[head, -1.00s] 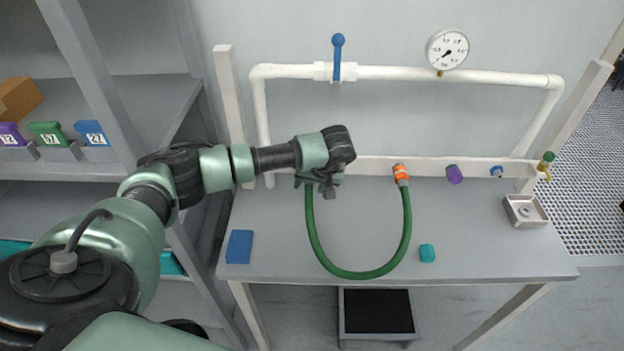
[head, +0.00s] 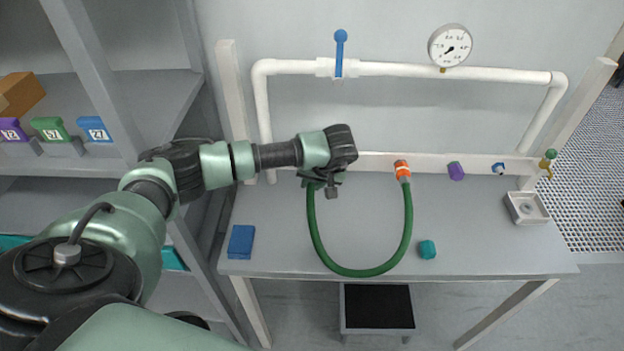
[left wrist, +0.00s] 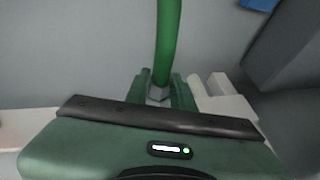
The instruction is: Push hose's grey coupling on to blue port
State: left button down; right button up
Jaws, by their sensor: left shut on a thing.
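A green hose (head: 365,271) hangs in a U over the workbench. One end is joined to an orange fitting (head: 401,168) on the white rail. My left gripper (head: 322,181) is shut on the other end, near the rail's left part. In the left wrist view the hose (left wrist: 167,45) runs up from a grey coupling (left wrist: 158,93) between the fingers (left wrist: 162,83); the coupling is partly hidden. The small blue port (head: 498,168) sits on the rail at the right, well away from my left gripper. My right gripper is out of view.
A purple fitting (head: 456,171) sits on the rail between orange and blue. A brass tap (head: 546,168) and a metal tray (head: 526,208) are at the right. A blue block (head: 241,242) and a teal block (head: 427,249) lie on the bench (head: 480,240). White pipework (head: 440,73) runs above.

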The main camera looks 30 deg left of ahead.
pick_arm(q)
jog(key=shift+s+d+r+p, duration=0.1)
jog(key=shift+s+d+p, duration=0.45)
jog(key=shift+s, duration=0.5)
jog(key=shift+s+d+p, duration=0.4)
jog(key=shift+s+d, duration=0.25)
jog(key=shift+s, duration=0.35)
